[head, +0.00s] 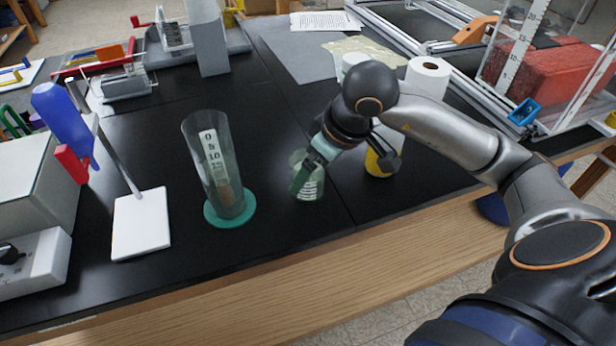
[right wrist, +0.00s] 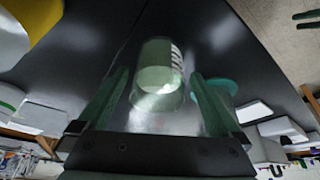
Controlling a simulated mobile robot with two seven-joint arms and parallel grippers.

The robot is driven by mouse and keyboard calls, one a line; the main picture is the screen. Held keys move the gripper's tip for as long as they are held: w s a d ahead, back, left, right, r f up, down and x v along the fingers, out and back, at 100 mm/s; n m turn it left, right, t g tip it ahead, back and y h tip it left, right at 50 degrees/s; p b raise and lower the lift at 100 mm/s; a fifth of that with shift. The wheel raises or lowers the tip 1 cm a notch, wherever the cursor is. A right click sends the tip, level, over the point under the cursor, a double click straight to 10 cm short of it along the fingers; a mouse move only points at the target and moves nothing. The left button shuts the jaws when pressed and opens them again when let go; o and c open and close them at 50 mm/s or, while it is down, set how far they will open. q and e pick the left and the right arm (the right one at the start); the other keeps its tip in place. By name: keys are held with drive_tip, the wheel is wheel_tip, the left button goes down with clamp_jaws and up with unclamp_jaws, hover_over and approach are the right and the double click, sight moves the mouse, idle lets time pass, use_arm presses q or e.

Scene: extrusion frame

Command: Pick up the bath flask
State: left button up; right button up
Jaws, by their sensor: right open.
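The bath flask looks like a small clear, green-tinted glass vessel (head: 311,188) with white graduation marks. It stands upright on the black bench top near the front edge, in the middle of the head view. In the right wrist view the glass vessel (right wrist: 160,78) lies between the two green fingers. My right gripper (head: 308,168) reaches down at it from the right and partly covers it. In the right wrist view the gripper (right wrist: 158,95) is open, one finger on each side of the glass. Contact cannot be told. My left gripper is out of view.
A tall graduated cylinder (head: 205,150) on a teal base stands to the left, with a white stand plate (head: 141,225) beyond it. A yellow-and-black container (head: 376,165) stands close on the right. A paper roll (head: 428,76) and clear tank (head: 535,62) are behind.

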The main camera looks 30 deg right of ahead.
drive_tip(key=shift+x, duration=1.95)
drive_tip(key=shift+r, duration=0.1)
drive_tip(key=c, duration=1.3)
drive_tip(key=shift+c, duration=0.5)
drive_tip(key=shift+w+r, duration=0.1)
drive_tip(key=shift+r, duration=0.1)
